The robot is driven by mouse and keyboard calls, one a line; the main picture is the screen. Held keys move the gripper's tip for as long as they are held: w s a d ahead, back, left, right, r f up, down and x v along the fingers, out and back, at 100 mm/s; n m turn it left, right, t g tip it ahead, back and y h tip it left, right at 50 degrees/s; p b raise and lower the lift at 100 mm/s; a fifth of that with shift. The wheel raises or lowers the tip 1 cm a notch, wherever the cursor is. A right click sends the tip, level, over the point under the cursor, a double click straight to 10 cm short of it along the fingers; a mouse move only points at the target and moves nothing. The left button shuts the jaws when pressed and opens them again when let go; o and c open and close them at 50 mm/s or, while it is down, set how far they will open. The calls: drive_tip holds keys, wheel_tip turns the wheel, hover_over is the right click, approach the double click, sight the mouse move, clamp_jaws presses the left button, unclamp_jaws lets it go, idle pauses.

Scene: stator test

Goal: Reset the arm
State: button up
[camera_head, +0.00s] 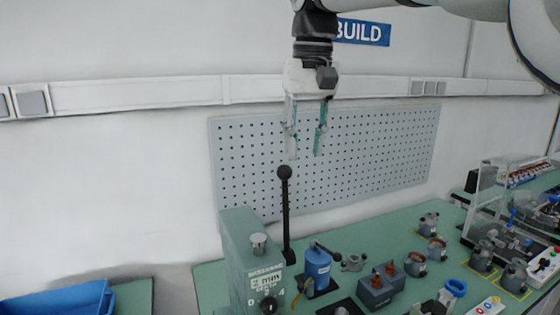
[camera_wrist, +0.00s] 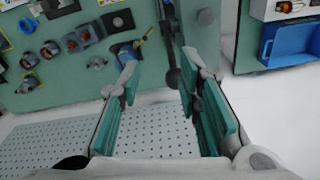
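My gripper (camera_head: 306,150) hangs from my arm at the top middle of the head view, fingers pointing down. It is high above the green bench, in front of the pegboard. In the wrist view my gripper (camera_wrist: 155,85) shows two teal-padded fingers spread apart with nothing between them. In the head view its tips are just above the black ball knob (camera_head: 285,172) of an upright lever on the bench.
A green machine box (camera_head: 250,265) and a blue cylinder (camera_head: 317,267) stand on the bench (camera_head: 395,235). Several grey motor parts (camera_head: 415,264) lie to the right. A clear-walled fixture (camera_head: 497,195) stands far right. A blue bin (camera_head: 60,301) is lower left. The pegboard (camera_head: 390,150) is behind.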

drive_tip(key=s+d+f+t, duration=0.1)
drive_tip(key=s+d+f, duration=0.3)
drive_tip(key=s, duration=0.4)
drive_tip(key=s+d+f+m+t, duration=0.1)
drive_tip(key=s+d+f+t, duration=0.1)
drive_tip(key=s+d+f, duration=0.3)
drive_tip(key=s+d+f+m+t, duration=0.1)
drive_tip(key=s+d+f, duration=0.3)
drive_tip(key=s, duration=0.7)
drive_tip(key=shift+d+f+t+h, duration=0.3)
drive_tip(key=shift+d+f+t, duration=0.1)
